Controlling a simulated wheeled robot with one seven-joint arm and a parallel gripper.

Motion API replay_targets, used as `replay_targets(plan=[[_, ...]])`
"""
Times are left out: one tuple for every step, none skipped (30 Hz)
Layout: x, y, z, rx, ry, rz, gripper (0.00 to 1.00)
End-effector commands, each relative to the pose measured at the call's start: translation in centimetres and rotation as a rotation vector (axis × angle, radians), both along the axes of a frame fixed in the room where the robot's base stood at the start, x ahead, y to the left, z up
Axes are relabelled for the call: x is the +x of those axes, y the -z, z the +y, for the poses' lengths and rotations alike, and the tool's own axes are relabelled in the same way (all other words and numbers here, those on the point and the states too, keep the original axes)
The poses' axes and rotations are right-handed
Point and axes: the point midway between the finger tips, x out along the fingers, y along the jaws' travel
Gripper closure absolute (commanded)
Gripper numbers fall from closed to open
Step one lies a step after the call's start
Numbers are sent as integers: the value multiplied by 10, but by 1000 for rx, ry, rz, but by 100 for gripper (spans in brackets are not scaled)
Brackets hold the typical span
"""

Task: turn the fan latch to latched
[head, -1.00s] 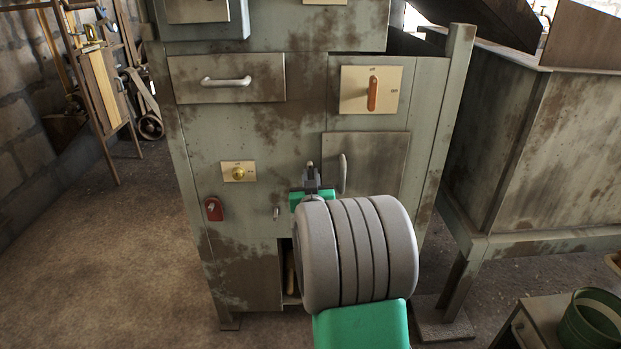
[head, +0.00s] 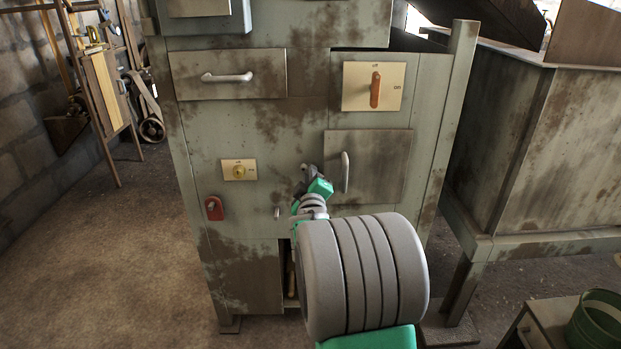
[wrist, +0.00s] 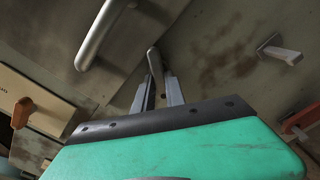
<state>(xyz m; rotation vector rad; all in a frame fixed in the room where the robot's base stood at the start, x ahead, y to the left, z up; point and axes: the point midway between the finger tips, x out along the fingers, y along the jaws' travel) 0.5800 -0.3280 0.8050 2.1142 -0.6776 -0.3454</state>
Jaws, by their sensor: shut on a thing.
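The fan latch (wrist: 154,60) is a small metal lever on the cabinet front, beside the small door's curved handle. In the wrist view it stands between my fingertips. My gripper (wrist: 160,80) is shut on it, with a finger on either side. In the head view my gripper (head: 307,174) is at the left edge of the small door, tilted, and it mostly hides the latch there. I cannot read any latch marking.
The door handle (head: 345,172) is close to the right of my gripper. A small lever (head: 276,212), a red part (head: 214,208), a brass knob (head: 239,171) and an orange switch (head: 376,89) are also on the cabinet. Floor to the left is clear.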

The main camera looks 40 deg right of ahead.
Motion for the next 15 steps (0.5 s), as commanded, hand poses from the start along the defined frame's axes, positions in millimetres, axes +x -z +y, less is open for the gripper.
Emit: replay_targets(plan=[[1,1,2,-33,-4,24,100],[1,1,2,-56,-4,40,100],[1,2,2,-87,-4,62,100],[1,2,2,-110,-4,78,100],[1,2,2,-133,-4,96,100],[1,2,2,-164,-4,118,100],[1,3,2,-186,-4,134,100],[1,3,2,-208,-4,149,100],[2,3,2,-237,-3,171,100],[2,3,2,-258,-3,186,100],[2,3,2,-279,-3,201,100],[2,4,2,-305,-3,220,100],[2,4,3,-325,-4,233,100],[2,4,2,-342,-4,245,100],[2,4,3,-365,-4,262,100]])
